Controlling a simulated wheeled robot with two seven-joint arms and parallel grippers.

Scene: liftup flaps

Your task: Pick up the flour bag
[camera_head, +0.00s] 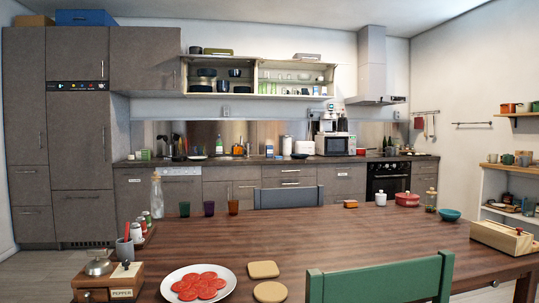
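I cannot pick out a flour bag for certain in the head view. A small white upright item (287,145) stands on the back counter (260,160), left of a white appliance (304,147). It is too small to tell whether it is a bag. Neither of my grippers shows in this view.
A wooden table (330,235) fills the foreground, with a plate of red slices (198,284), cups and jars. A grey chair (289,197) stands behind it and a green chair (380,280) in front. Open wall shelves (260,95) hang above the counter, left of the hood (371,65).

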